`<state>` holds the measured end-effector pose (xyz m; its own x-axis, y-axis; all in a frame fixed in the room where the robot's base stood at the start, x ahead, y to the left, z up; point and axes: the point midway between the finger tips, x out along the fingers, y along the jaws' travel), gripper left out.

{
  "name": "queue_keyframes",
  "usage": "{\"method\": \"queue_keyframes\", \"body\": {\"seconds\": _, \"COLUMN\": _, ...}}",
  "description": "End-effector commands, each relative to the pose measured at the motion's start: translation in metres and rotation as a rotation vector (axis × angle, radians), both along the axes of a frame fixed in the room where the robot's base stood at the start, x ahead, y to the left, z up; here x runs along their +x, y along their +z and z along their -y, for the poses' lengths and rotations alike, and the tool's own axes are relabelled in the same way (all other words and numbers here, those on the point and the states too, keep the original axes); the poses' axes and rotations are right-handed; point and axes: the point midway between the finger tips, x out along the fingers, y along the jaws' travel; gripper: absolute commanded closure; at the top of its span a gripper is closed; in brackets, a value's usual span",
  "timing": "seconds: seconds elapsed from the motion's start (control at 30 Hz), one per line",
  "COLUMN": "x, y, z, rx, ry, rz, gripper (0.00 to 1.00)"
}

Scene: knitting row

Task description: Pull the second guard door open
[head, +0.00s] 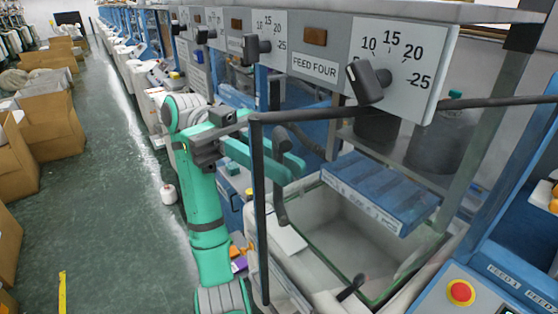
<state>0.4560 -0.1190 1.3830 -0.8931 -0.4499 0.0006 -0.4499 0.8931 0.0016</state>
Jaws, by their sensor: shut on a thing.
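A clear guard door with a dark frame (400,107) stands at the near machine, its dark upright to the left. A dark curved handle (281,208) is just right of that upright. My gripper (292,165), green with long fingers, is at the handle's upper part and shut on it. The fingers partly cover the handle, and I cannot tell how far they wrap it. Which door in the row is the second, and how far this door stands from its machine, I cannot tell.
A panel labelled FEED FOUR (315,68) with dial knobs (369,82) runs above. A blue box (378,190) and a red stop button (460,292) are to the right. A white cone (168,193) stands on the floor. Cardboard boxes (55,135) line the left; the green aisle between is free.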

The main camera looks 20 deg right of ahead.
Motion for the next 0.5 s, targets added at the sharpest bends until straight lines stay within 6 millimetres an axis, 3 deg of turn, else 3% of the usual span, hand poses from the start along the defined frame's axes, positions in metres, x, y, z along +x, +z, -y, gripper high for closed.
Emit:
{"method": "queue_keyframes", "body": {"seconds": 0.47, "x": -0.0001, "y": 0.0019, "z": -0.0007, "rx": 0.000, "ry": 0.001, "rz": -0.004, "gripper": 1.00}}
{"method": "queue_keyframes", "body": {"seconds": 0.5, "x": 0.0000, "y": 0.0020, "z": -0.0011, "rx": 0.000, "ry": 0.002, "rz": -0.004, "gripper": 0.80}}
